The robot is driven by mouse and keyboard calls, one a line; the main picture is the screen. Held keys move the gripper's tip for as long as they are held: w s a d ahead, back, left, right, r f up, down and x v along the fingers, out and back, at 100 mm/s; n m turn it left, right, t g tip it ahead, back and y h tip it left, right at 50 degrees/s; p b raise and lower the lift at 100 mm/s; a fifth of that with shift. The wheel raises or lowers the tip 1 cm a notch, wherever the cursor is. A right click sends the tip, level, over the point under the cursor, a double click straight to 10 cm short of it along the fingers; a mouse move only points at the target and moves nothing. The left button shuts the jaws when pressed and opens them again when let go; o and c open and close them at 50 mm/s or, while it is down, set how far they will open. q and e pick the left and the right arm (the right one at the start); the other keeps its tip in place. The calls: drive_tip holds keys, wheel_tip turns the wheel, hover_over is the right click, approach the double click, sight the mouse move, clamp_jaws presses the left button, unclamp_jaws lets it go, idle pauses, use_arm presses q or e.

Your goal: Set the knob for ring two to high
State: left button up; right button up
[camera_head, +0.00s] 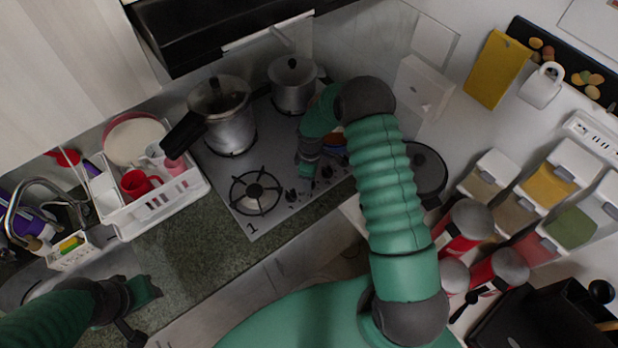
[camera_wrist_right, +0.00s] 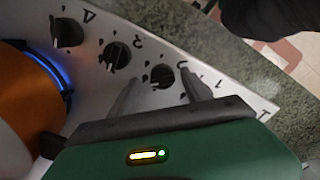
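The stove (camera_head: 215,175) has a row of black knobs along its front edge. In the right wrist view three knobs show: one at the upper left (camera_wrist_right: 67,32), a middle one (camera_wrist_right: 115,55) and a lower right one (camera_wrist_right: 162,76). Numbers are printed beside them, but they are tilted and hard to match to knobs. My right gripper (camera_wrist_right: 161,84) is open, with its fingers on either side of the lower right knob; contact cannot be told. It also shows over the stove in the head view (camera_head: 306,168). My left gripper (camera_head: 143,296) is near the counter's front; its opening is unclear.
A blue flame ring (camera_wrist_right: 50,65) burns around an orange pot (camera_wrist_right: 25,105), close to the knobs. A pressure cooker (camera_head: 230,125) and a steel pot (camera_head: 293,88) stand at the back. A dish rack (camera_head: 160,215) is left; spice dispensers (camera_head: 548,187) are right.

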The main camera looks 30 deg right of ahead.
drive_tip(key=shift+f, duration=0.1)
drive_tip(key=shift+r, duration=0.45)
wheel_tip(320, 180, up, 16)
drive_tip(key=b, duration=0.3)
drive_tip(key=shift+f+b, duration=0.15)
drive_tip(key=shift+b, duration=0.15)
